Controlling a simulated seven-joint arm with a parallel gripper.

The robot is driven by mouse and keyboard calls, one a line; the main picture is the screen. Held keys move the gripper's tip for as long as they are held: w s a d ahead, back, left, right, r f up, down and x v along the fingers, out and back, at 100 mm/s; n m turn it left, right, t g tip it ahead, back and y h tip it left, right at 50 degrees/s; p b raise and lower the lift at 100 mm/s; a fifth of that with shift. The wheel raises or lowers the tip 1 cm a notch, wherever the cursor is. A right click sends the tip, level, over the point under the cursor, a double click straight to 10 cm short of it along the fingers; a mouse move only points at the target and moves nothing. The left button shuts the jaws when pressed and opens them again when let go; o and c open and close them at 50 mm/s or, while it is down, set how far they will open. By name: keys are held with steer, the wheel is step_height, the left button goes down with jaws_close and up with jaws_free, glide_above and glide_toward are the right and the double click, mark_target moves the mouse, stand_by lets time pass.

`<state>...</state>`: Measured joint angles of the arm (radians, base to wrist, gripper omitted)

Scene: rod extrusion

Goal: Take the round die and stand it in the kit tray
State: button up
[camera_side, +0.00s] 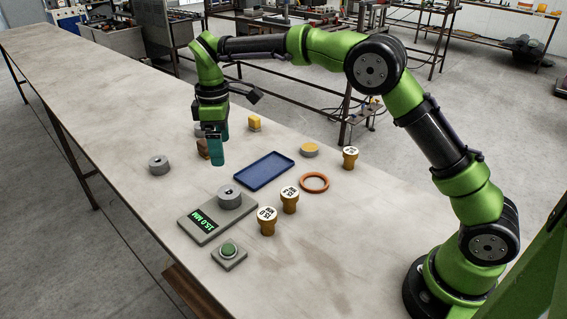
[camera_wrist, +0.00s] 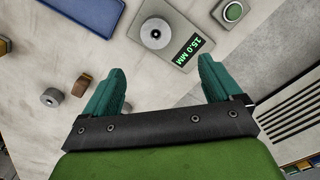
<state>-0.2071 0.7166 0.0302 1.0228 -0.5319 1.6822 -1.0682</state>
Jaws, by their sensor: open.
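Grey round pieces with a central hole look like round dies; I cannot tell which is meant. One (camera_side: 229,197) sits on a gauge (camera_side: 188,226) reading 15.0 MM; it also shows in the wrist view (camera_wrist: 156,33). Another (camera_side: 160,165) stands on the table left of my gripper, mostly hidden by a finger in the wrist view. A third grey cylinder (camera_wrist: 50,97) lies near a brown block (camera_wrist: 82,85). The blue kit tray (camera_side: 263,170) looks empty, right of my gripper. My gripper (camera_side: 214,152) is open and empty above the table, its teal fingers (camera_wrist: 161,65) apart.
A green button (camera_side: 229,250) is in front of the gauge. Brown plugs with white tops (camera_side: 267,220) (camera_side: 290,199) (camera_side: 350,157) and an orange ring (camera_side: 314,182) stand right of it. A yellow-topped disc (camera_side: 309,150) and yellow block (camera_side: 254,123) are behind. The far-left table is clear.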

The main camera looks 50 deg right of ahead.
glide_above(229, 192)
steer(key=f, duration=1)
steer(key=shift+s+a+f, duration=0.2)
steer(key=shift+s+a, duration=0.05)
steer(key=shift+a, duration=0.15)
steer(key=shift+w+d+f, duration=0.1)
steer(key=shift+d+f, duration=0.1)
steer(key=shift+f, duration=1.15)
steer(key=shift+w+d+f, duration=0.1)
steer(key=shift+d+f, duration=0.05)
steer(key=shift+f, duration=1.2)
steer(key=shift+c, duration=0.4)
steer(key=shift+r, duration=0.1)
steer(key=c, duration=1.5)
steer(key=r, duration=0.6)
steer(key=d+r, duration=0.1)
steer(key=r, duration=0.2)
steer(key=shift+w+r, duration=0.15)
steer(key=w+d, duration=0.4)
steer(key=d, duration=1)
step_height(229, 192, down, 10)
steer(key=shift+s+f, duration=0.1)
steer(key=shift+f, duration=0.05)
